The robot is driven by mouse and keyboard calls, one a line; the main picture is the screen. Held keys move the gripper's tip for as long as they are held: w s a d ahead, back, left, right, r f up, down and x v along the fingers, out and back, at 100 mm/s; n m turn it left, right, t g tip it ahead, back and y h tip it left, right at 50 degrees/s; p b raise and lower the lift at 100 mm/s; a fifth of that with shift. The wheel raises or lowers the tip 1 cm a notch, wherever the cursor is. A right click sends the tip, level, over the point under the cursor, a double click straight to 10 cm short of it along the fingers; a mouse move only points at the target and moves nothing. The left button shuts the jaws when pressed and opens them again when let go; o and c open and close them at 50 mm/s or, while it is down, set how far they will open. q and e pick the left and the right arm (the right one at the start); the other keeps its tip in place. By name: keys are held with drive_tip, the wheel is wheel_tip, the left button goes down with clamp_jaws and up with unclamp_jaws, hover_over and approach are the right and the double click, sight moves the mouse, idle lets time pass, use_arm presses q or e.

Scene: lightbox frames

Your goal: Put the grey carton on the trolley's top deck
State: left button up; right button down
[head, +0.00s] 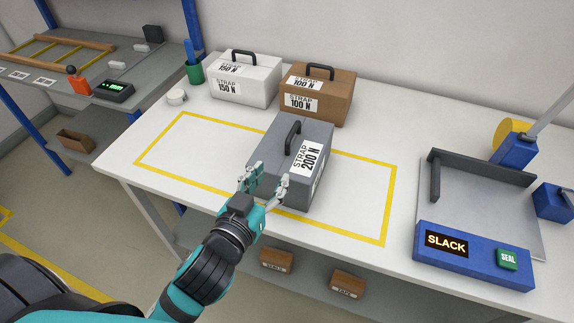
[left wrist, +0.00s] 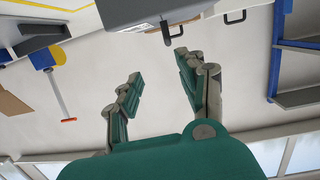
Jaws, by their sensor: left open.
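The grey carton (head: 272,145), labelled STRAP 200 N and with a dark handle on top, stands upright on the white table inside the yellow outline. Its grey body also shows at the top edge of the left wrist view (left wrist: 145,12). My left gripper (head: 267,180) is in front of the carton's near side, with its fingers apart and nothing between them. In the left wrist view the open fingers (left wrist: 158,66) point toward the carton. I cannot tell whether they touch it. I cannot make out the trolley in either view. My right gripper is not in view.
A white case (head: 262,88) and a brown case (head: 338,98) stand behind the carton. A blue strapping unit reading SLACK (head: 475,262) sits at the table's right. The outline's left part is clear.

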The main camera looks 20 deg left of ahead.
use_arm(q)
drive_tip(key=a, duration=0.1)
drive_tip(key=p, duration=0.1)
approach(288, 139)
drive_tip(key=w, duration=0.4)
drive_tip(key=w+f, duration=0.1)
drive_tip(key=w, duration=0.2)
drive_tip(key=shift+d, duration=0.2)
drive_tip(key=w, duration=0.1)
drive_tip(key=w+p, duration=0.1)
drive_tip(key=w, duration=0.2)
drive_tip(key=shift+w+d+f+p, duration=0.1)
drive_tip(key=shift+w+f+p, duration=0.25)
drive_tip(key=shift+f, duration=0.05)
drive_tip(key=shift+w+f, duration=0.2)
drive_tip(key=shift+w, duration=0.15)
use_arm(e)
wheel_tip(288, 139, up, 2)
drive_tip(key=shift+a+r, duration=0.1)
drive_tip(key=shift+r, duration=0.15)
use_arm(q)
drive_tip(key=shift+s, duration=0.1)
drive_tip(key=shift+c, duration=0.2)
